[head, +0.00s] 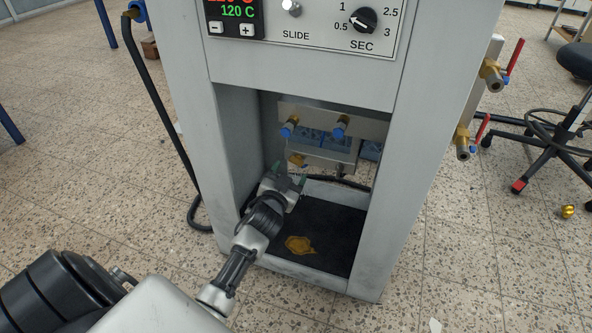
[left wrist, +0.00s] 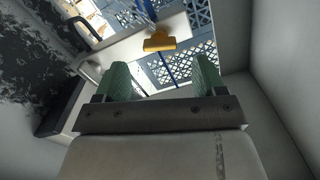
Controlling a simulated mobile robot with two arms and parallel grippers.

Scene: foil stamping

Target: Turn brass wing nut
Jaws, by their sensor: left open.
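The brass wing nut (head: 297,159) is under the metal block inside the machine's lower opening. It also shows in the left wrist view (left wrist: 159,42) as a wide yellow piece beyond the fingertips, near the top centre. My left gripper (head: 291,174) reaches into the opening from the front, just below the nut. In the left wrist view its two green fingertips (left wrist: 163,78) stand wide apart with nothing between them. The nut appears clear of both fingers, roughly in line with the gap. My right gripper is out of view.
The grey side walls (head: 228,150) of the opening flank my arm closely. Above are a metal block (head: 330,122) with blue fittings. Below lies a dark mat (head: 335,222) with a yellow-brown stain (head: 299,245). Brass valves (head: 490,74) stick out on the right side.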

